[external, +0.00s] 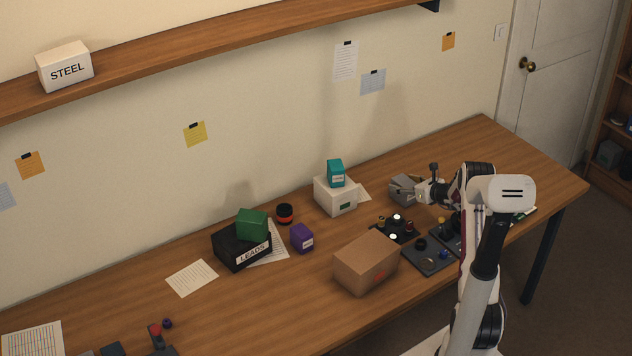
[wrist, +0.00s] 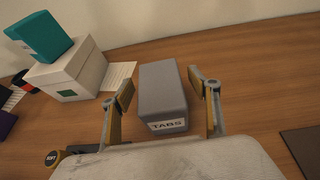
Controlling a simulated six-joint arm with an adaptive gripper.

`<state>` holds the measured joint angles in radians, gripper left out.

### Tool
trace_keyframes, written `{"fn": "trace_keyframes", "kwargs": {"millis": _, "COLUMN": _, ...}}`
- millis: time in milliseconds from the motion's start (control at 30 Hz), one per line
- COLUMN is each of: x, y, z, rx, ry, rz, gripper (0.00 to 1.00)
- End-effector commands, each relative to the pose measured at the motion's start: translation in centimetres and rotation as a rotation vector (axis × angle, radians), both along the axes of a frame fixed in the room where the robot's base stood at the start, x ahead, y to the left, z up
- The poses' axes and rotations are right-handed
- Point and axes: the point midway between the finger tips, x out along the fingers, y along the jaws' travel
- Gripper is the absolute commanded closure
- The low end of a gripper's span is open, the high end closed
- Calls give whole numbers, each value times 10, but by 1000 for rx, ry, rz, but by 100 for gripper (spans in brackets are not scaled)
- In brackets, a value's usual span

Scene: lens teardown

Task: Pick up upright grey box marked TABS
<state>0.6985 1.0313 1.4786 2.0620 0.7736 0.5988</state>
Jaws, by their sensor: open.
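The grey box (wrist: 162,90) with a white TABS label stands on the wooden table in the wrist view. In the external view the grey box (external: 402,188) is near the back of the table, right of the white box. My gripper (wrist: 168,93) is open, with one finger on each side of the grey box. A gap shows between the box and the right finger; the left finger is close to the box, and I cannot tell if it touches. In the external view my gripper (external: 416,190) is at the box's right side and partly hides it.
A white box (external: 336,196) with a teal box (external: 335,172) on top stands left of the grey box. A cardboard box (external: 366,262) and dark trays with small parts (external: 428,256) lie nearer the front. A paper sheet (wrist: 118,76) lies beside the white box.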

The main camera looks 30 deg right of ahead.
Motion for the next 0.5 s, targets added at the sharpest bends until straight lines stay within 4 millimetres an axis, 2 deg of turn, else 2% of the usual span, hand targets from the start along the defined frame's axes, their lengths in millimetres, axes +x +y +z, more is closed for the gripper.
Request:
{"fn": "trace_keyframes", "kwargs": {"millis": 100, "x": 0, "y": 0, "z": 0, "rx": 0, "ry": 0, "rz": 0, "gripper": 39}}
{"fn": "trace_keyframes", "kwargs": {"millis": 133, "x": 0, "y": 0, "z": 0, "rx": 0, "ry": 0, "rz": 0, "gripper": 44}}
{"fn": "trace_keyframes", "kwargs": {"millis": 300, "x": 0, "y": 0, "z": 0, "rx": 0, "ry": 0, "rz": 0, "gripper": 85}}
{"fn": "trace_keyframes", "kwargs": {"millis": 500, "x": 0, "y": 0, "z": 1, "rx": -1, "ry": -1, "rz": 0, "gripper": 85}}
